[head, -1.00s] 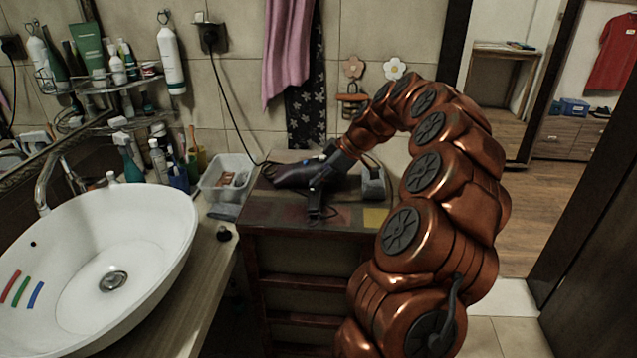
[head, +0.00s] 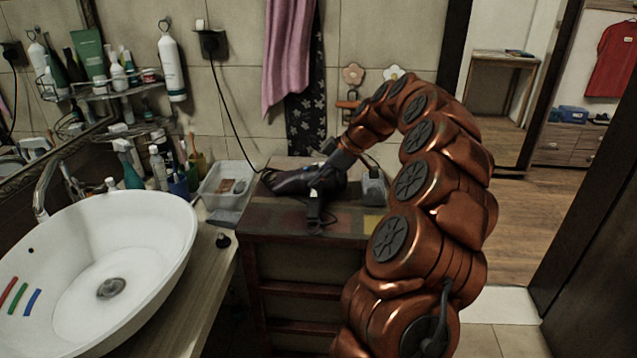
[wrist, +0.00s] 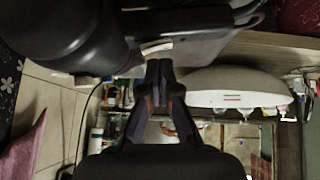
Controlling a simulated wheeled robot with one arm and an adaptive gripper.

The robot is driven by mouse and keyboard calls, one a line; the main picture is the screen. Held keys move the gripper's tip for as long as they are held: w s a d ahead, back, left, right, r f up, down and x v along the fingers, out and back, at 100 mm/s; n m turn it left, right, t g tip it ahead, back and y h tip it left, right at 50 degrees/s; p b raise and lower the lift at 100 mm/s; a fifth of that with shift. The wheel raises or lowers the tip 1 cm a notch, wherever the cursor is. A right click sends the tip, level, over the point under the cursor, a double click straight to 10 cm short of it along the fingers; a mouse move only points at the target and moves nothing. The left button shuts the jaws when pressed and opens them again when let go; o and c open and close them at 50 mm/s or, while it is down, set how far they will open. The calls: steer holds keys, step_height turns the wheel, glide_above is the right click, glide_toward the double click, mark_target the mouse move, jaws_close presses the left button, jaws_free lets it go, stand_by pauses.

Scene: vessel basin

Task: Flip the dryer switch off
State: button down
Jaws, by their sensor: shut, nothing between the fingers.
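The dark hair dryer (head: 292,184) lies on top of the wooden cabinet in the head view, with its black handle (head: 314,208) toward the front. My gripper (head: 322,168) is at the dryer's upper side, and its fingertips are hard to make out there. In the wrist view my gripper (wrist: 159,68) is shut and empty. Its tips are close to the dryer's dark body (wrist: 75,30), just below a small pale patch (wrist: 155,47). I cannot tell whether this patch is the switch, nor whether the tips touch it.
A grey box (head: 373,190) stands right of the dryer on the cabinet (head: 270,222). A clear plastic bin (head: 224,183) is to the left, beside the white basin (head: 150,230). A black cord (head: 232,115) hangs from the wall socket. The floor at right is open.

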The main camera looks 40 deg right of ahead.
mark_target(317, 198)
steer(key=r, duration=0.2)
steer(key=r+b, duration=0.1)
steer(key=shift+s+a+r, duration=0.35)
steer(key=shift+s+r, duration=0.05)
steer(key=s+b+v, duration=0.1)
steer(key=v, duration=0.8)
steer(key=shift+a+b, duration=0.3)
steer(key=shift+a, duration=0.05)
steer(key=shift+a, duration=0.1)
